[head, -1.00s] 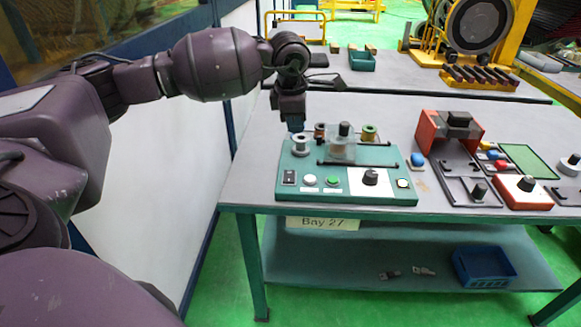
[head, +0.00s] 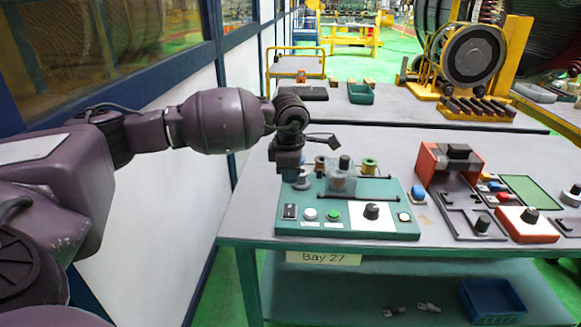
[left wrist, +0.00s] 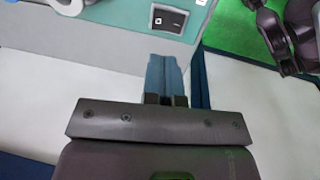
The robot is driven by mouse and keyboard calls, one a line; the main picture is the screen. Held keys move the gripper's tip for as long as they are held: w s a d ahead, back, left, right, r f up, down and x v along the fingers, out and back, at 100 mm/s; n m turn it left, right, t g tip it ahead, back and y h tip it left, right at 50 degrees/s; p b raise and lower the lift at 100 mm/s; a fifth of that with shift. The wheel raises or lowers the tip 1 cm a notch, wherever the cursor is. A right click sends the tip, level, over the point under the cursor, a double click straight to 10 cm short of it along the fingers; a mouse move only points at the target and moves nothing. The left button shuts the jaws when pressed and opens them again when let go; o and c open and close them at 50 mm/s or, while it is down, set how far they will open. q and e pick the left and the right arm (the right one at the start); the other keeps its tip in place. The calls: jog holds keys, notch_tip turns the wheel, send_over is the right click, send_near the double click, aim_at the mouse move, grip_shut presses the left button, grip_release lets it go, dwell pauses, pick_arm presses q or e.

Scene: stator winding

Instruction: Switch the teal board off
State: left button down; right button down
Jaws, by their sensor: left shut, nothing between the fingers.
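The teal board (head: 350,225) lies on the near table. Along its front edge it has a black rocker switch (head: 290,211), a white button (head: 310,214), a green button (head: 333,215) and a black knob on a white plate (head: 372,211). My left gripper (head: 290,172) is above the board's back left corner, pointing down, and hides part of a spool there. In the left wrist view its blue fingers (left wrist: 165,75) are shut and empty. The switch (left wrist: 169,19) shows just beyond the fingertips in that view.
A clear cover with a black knob (head: 344,165) and copper spools (head: 369,165) stand on the board's back part. A blue button (head: 418,193) and a red-orange fixture (head: 440,160) are to the right. A blue bin (head: 490,300) is on the lower shelf.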

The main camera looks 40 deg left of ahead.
aim_at(290, 207)
pick_arm(q)
jog(key=f, duration=0.5)
jog(key=w+f, duration=0.1)
jog(key=f, duration=0.2)
jog(key=shift+a+b, duration=0.3)
jog(key=shift+b, duration=0.05)
jog(key=shift+f, duration=0.5)
pick_arm(e)
jog(key=shift+w+a+f, duration=0.1)
jog(key=shift+w, duration=0.2)
pick_arm(q)
jog(key=shift+w+a+f+g+b, duration=0.15)
jog(key=shift+f+g+b, duration=0.3)
jog(key=shift+f+g, duration=0.05)
jog(key=shift+r, duration=0.1)
pick_arm(e)
jog(key=shift+s+f, duration=0.1)
jog(key=shift+f, duration=0.05)
